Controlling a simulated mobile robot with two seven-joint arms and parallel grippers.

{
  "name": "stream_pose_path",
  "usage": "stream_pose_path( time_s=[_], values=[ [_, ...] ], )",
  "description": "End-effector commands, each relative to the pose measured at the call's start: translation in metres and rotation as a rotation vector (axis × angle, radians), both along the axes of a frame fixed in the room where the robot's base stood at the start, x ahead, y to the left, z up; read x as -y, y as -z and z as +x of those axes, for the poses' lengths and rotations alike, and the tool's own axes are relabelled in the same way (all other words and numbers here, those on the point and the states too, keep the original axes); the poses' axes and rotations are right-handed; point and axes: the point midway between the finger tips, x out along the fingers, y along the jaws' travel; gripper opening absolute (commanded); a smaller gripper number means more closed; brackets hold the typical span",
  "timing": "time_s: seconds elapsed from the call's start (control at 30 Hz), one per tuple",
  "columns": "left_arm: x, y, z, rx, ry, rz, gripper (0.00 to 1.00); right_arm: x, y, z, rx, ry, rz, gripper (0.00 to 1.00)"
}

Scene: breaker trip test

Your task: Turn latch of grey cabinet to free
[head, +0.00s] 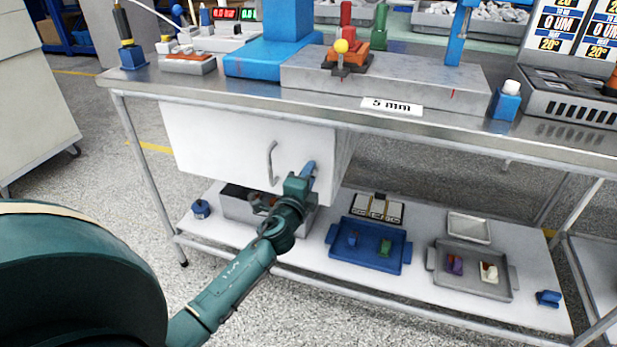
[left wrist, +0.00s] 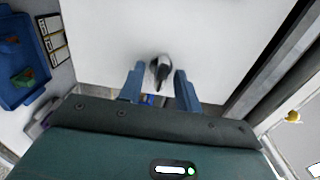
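The light grey cabinet (head: 218,145) hangs under the workbench, its front door closed and its bar handle (head: 271,163) upright. My left gripper (head: 309,170) is at the right part of the cabinet front and hides the latch in the head view. In the left wrist view, the latch (left wrist: 160,71) is a small dark and silver knob on the pale cabinet face. The fingers of my left gripper (left wrist: 159,88) stand open on either side of the latch, with a gap showing on both sides. My right gripper is not in view.
The steel workbench (head: 440,122) runs above the cabinet. On the lower shelf (head: 330,272) are a blue tray (head: 375,262) and a grey tray (head: 470,288) with small parts. A bench leg (head: 148,180) stands left of the cabinet. The floor in front is clear.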

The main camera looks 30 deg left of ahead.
Motion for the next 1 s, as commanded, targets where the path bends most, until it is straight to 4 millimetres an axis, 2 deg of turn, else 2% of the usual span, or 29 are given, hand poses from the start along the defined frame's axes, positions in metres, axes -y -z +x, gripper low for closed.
stream_pose_path(
  time_s=[0.23,0.37,0.8,1.0],
  values=[
    [0.001,0.000,-0.001,0.000,0.001,-0.002,0.34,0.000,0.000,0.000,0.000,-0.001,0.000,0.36],
    [0.004,0.000,-0.013,-0.001,0.001,-0.002,0.34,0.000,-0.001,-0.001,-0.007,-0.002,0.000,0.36],
    [0.025,0.001,-0.102,-0.002,0.000,-0.004,0.34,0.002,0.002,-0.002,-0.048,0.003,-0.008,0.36],
    [0.030,0.001,-0.124,-0.001,0.000,-0.002,0.34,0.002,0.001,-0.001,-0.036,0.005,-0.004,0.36]
  ],
)
